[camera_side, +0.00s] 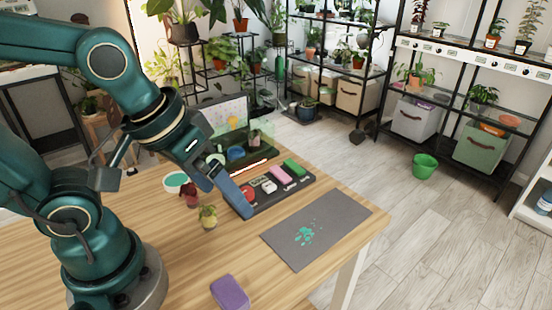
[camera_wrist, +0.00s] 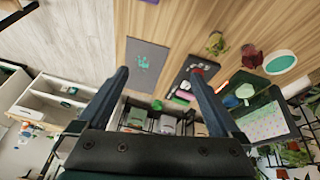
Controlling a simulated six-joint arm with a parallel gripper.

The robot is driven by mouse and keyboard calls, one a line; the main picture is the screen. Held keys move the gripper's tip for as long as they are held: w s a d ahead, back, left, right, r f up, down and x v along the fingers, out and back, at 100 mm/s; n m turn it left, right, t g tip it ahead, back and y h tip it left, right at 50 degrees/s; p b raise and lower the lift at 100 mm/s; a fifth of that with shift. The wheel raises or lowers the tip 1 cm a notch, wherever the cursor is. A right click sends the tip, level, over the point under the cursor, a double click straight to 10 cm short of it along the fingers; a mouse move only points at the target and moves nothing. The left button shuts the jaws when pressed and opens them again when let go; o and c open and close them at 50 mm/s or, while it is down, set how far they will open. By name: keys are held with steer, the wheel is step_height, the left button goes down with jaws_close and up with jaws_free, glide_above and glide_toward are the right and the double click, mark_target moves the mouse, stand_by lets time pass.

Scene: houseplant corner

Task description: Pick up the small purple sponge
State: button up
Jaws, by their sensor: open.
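The small purple sponge (camera_side: 230,292) lies on the wooden table near its front edge, at the bottom of the side view. In the wrist view, at most a sliver of it shows at the top edge; I cannot tell for sure. My gripper (camera_side: 226,187) hangs above the table beside the dark tray, well behind and apart from the sponge. In the wrist view my gripper (camera_wrist: 158,73) has its two fingers wide apart with nothing held between them.
A grey mat (camera_side: 345,222) with teal splatter lies right of the sponge. The dark tray (camera_side: 262,207) holds red, white, pink and green items. Two small plants (camera_side: 208,217) (camera_side: 189,194) and a teal-and-white dish (camera_side: 175,182) stand left of my gripper. Bare wood surrounds the sponge.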

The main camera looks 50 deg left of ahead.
mark_target(229, 292)
steer(key=s+d+f+g, duration=0.1)
steer(key=d+f, duration=0.1)
steer(key=s+d+f+m+g, duration=0.1)
steer(key=d+f+g, duration=0.1)
steer(key=f, duration=0.1)
steer(key=s+d+f+m+g, duration=0.1)
steer(key=d+f, duration=0.1)
steer(key=f, duration=0.1)
steer(key=shift+s+f+g+y, duration=0.15)
steer(key=shift+s+g+y, duration=0.15)
steer(key=shift+s+g, duration=0.1)
steer(key=shift+f, duration=2.45)
steer(key=c, duration=1.3)
steer(key=shift+o, duration=0.2)
steer(key=shift+r, duration=0.1)
